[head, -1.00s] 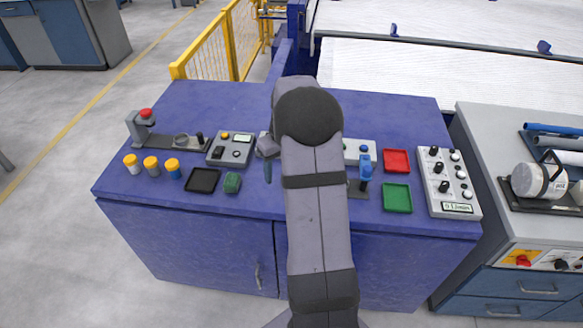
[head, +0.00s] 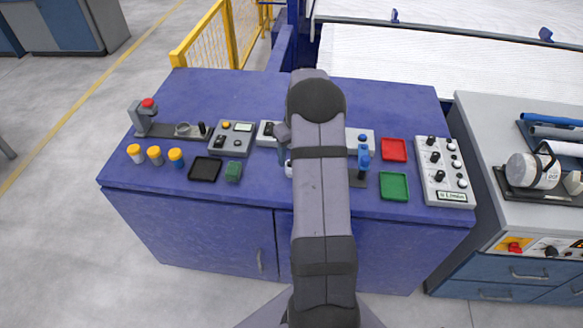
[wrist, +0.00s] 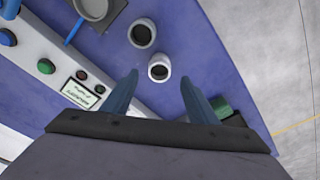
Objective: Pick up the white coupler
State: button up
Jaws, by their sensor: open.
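The white coupler (wrist: 158,61) is a short, hollow white cylinder on the blue bench top. In the wrist view it stands just ahead of my fingertips, roughly between their lines. A similar, slightly greyer hollow cylinder (wrist: 142,25) stands close behind it. My gripper (wrist: 161,88) is open and empty, with its two blue fingers spread. In the head view a small white piece (head: 288,169) shows below my gripper (head: 284,160), partly hidden by my arm. My arm hides the other cylinder there.
A green block (head: 233,171) and a black tray (head: 205,169) lie to the left. Orange-capped jars (head: 155,155) stand farther left. Red (head: 394,150) and green (head: 394,186) trays and a control box (head: 444,170) are on the right. Control boxes line the back.

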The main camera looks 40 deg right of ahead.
jog(key=shift+w+f+p, duration=0.15)
jog(key=shift+f+p, duration=0.3)
jog(key=shift+f, duration=0.65)
jog(key=shift+w+f+p, duration=0.1)
jog(key=shift+f+p, duration=0.35)
jog(key=shift+f, duration=0.65)
jog(key=c, duration=1.1)
